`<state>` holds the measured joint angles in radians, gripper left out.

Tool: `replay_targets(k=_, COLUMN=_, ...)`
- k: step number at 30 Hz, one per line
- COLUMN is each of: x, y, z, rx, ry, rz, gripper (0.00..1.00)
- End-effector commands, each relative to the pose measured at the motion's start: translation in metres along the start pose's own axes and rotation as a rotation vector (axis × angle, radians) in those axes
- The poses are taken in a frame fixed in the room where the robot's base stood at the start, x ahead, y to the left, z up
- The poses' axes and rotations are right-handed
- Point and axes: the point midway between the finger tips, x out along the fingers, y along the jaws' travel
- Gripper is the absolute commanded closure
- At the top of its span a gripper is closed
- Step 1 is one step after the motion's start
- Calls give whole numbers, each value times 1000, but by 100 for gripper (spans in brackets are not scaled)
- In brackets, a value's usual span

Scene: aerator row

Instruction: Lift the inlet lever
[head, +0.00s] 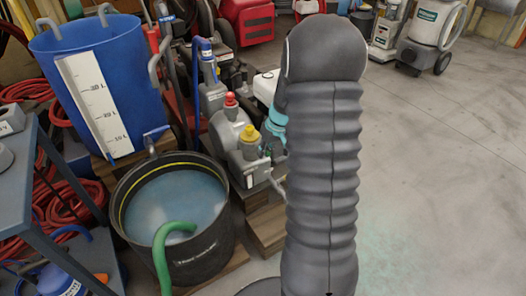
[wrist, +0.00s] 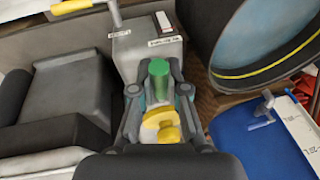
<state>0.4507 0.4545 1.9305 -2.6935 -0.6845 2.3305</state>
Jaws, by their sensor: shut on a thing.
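In the wrist view my gripper (wrist: 158,92) is shut with its fingers on either side of a green cylinder (wrist: 158,72). I cannot tell for sure that this green piece is the inlet lever; its lower part is hidden. A yellow round knob (wrist: 162,125) shows close to the camera, below the green piece. A grey housing (wrist: 150,48) with small white labels, too small to read, lies just beyond the fingertips. In the head view my arm hides most of the gripper and the spot it holds. Grey pump units (head: 232,140) stand to its left.
A black tub (head: 180,250) of bluish water with a green hose (head: 168,252) stands in front of the units. A tall blue tank (head: 105,60) with a level scale is behind it at left. A dark shelf (head: 35,190) is at far left. Open floor (head: 440,180) lies to the right.

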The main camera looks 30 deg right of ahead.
Motion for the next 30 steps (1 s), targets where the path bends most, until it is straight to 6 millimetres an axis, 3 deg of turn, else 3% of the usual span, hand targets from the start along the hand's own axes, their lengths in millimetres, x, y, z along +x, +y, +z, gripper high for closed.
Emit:
replay_targets(k=1, x=1, y=-1, z=-1, rx=-1, ry=1, rz=-2, gripper=100)
replay_targets(k=2, x=0, y=-1, z=-1, rx=0, ry=1, rz=-2, gripper=84)
replay_targets(k=5, x=0, y=0, z=-1, rx=1, ry=1, rz=-1, gripper=60)
replay_targets(k=17, x=-7, y=2, z=0, rx=3, ry=2, rz=0, gripper=60)
replay_targets(k=30, x=-85, y=2, z=-1, rx=2, ry=5, rz=2, gripper=60)
